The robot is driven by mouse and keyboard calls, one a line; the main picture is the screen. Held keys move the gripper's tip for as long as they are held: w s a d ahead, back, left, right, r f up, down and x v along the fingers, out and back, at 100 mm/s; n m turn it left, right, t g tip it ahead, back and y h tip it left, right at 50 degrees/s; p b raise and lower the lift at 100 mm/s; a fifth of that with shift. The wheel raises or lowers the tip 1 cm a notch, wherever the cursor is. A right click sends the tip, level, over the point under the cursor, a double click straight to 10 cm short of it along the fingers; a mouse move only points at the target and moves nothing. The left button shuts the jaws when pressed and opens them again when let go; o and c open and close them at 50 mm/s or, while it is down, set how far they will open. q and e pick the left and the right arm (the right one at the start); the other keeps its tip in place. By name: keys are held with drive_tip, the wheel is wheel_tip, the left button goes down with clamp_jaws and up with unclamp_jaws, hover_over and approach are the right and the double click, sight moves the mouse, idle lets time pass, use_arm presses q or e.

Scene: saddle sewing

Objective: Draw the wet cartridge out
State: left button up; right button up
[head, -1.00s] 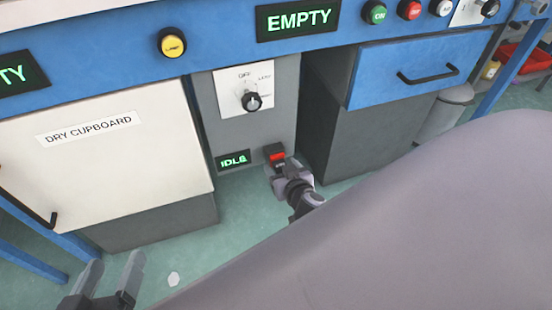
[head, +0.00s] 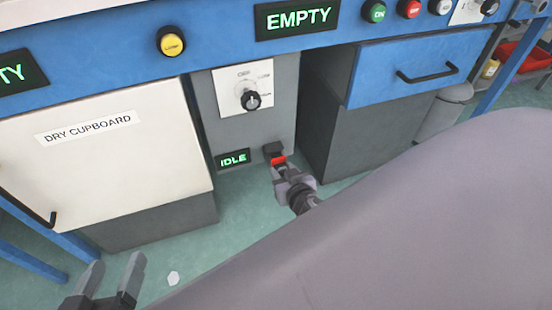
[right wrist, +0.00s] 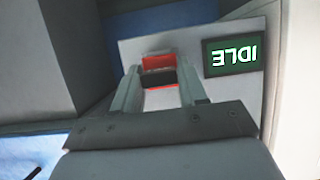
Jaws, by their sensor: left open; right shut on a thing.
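The red cartridge (head: 279,160) is at the small black slot (head: 273,148) low on the grey panel, right of the IDLE sign. My right gripper (head: 281,167) is shut on it. The right wrist view shows the cartridge's red (right wrist: 158,62) between the fingers of my right gripper (right wrist: 159,78), with a dark bar across it. I cannot tell whether its far end is still in the slot. My left gripper (head: 116,264) is open and empty at the lower left, well away from the panel.
The IDLE sign (head: 233,159) and a black knob (head: 250,101) are close by on the panel. The dry cupboard (head: 100,160) stands left; a blue drawer (head: 405,72) is right. My grey body covers the lower right.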

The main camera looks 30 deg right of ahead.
drive_tip(key=shift+s+a, duration=0.15)
drive_tip(key=shift+s, duration=0.6)
drive_tip(key=shift+s, duration=0.15)
drive_tip(key=shift+s+a, duration=0.15)
drive_tip(key=shift+s, duration=0.15)
drive_tip(key=shift+s+a+f, duration=0.1)
drive_tip(key=shift+a, duration=0.05)
